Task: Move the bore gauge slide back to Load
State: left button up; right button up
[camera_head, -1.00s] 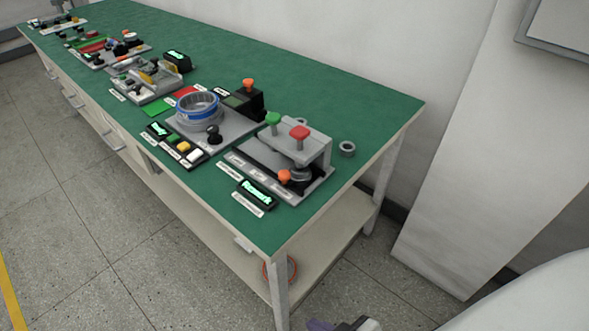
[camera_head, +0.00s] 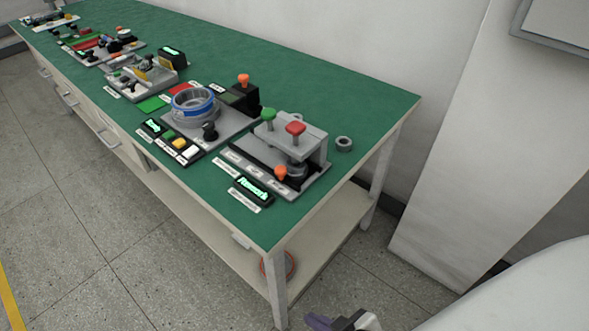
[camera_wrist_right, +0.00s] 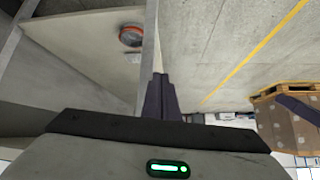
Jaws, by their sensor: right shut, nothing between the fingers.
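The fixture at the near right end of the bench, which I take to be the bore gauge, is a grey plate (camera_head: 245,163) under a raised block with a green knob (camera_head: 268,115) and a red knob (camera_head: 295,128). An orange knob (camera_head: 281,172) stands low at its front right, beside a grey ring partly hidden under the block. White labels line its front edge, too small to read. A lit green display (camera_head: 253,189) seems to read "Rework". My right gripper (camera_head: 338,320) is low off the bench's near end, apart from the fixture. In the right wrist view its dark fingers (camera_wrist_right: 159,92) are shut and empty.
A loose grey ring (camera_head: 344,144) lies right of the fixture. To its left stands a station with a blue-banded ring (camera_head: 193,104) and coloured buttons. More stations line the bench (camera_head: 330,85). A lower shelf (camera_head: 325,238) runs underneath. A white wall stands behind.

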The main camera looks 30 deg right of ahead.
jog(key=o, duration=0.4)
jog(key=shift+c, duration=0.2)
jog(key=shift+o, duration=1.4)
jog(key=shift+w+d+r, duration=0.1)
jog(key=shift+r, duration=0.15)
jog(key=w+d+r+n+t+h+b, duration=0.1)
jog(key=w+d+r+n+h, duration=0.35)
jog(key=d+r, duration=0.25)
jog(key=w+d+r+n+h, duration=0.3)
jog(key=d+r+n, duration=0.3)
jog(key=r, duration=0.1)
jog(key=n+t+y, duration=0.5)
jog(key=n+t, duration=0.3)
jog(key=n, duration=1.5)
send_near(283, 174)
jog(key=shift+w+d+f+n, duration=0.1)
jog(key=shift+w+n, duration=0.15)
jog(key=shift+w, duration=0.4)
jog(key=w+p, duration=0.1)
jog(key=w, duration=0.9)
